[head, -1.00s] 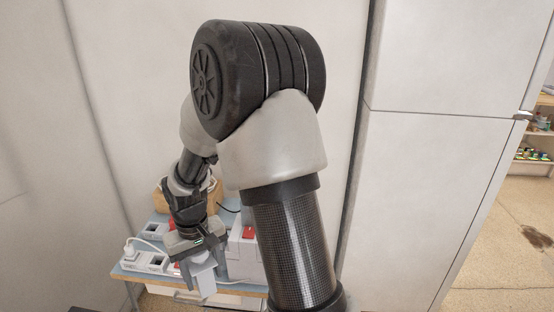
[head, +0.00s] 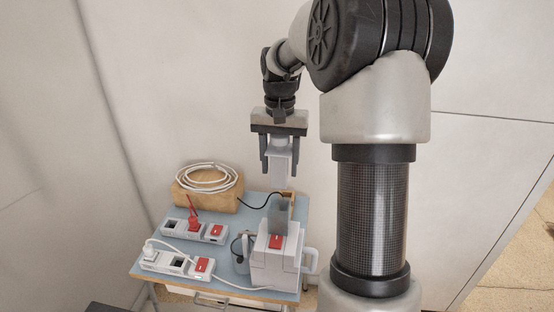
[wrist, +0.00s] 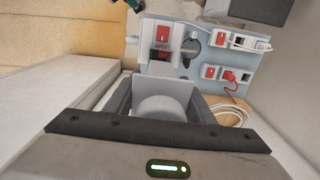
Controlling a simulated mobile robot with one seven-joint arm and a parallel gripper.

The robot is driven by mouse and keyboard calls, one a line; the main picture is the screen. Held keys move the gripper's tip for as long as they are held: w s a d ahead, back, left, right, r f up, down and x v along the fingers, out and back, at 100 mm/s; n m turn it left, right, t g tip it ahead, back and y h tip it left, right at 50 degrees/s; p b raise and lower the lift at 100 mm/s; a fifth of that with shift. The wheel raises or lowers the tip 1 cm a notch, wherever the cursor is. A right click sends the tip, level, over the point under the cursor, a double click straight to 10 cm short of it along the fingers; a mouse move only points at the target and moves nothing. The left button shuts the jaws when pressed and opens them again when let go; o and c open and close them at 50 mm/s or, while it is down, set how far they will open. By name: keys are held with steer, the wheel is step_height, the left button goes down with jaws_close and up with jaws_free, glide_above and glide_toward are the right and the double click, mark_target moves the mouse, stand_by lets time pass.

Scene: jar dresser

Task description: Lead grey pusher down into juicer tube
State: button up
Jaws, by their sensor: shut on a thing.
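The grey pusher (head: 281,160) is upright between the fingers of my gripper (head: 279,172), which is shut on it. The pusher also shows in the wrist view (wrist: 163,96), with its broad end towards the camera. The white juicer (head: 270,262) stands at the right of the small table, with a red switch on its front. Its grey tube (head: 278,216) rises from the top. In the head view the pusher's lower end is above the tube's mouth, with a small gap between them. The juicer is partly visible in the wrist view (wrist: 159,64).
On the blue-grey tabletop (head: 257,205) are two white power strips, one at the front (head: 178,263) and one behind (head: 194,230). A coiled white cable (head: 208,178) lies on a wooden box (head: 204,196) at the back. A black cord runs towards the juicer. Walls stand behind.

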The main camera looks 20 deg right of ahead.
mark_target(280, 139)
steer(key=shift+s+f, duration=0.1)
steer(key=shift+f, duration=0.1)
steer(key=shift+f+b, duration=3.15)
steer(key=shift+f, duration=1.65)
steer(key=o, duration=1.2)
steer(key=shift+c, duration=0.2)
step_height(280, 139, up, 17)
steer(key=shift+r+p, duration=0.2)
steer(key=shift+p, duration=0.35)
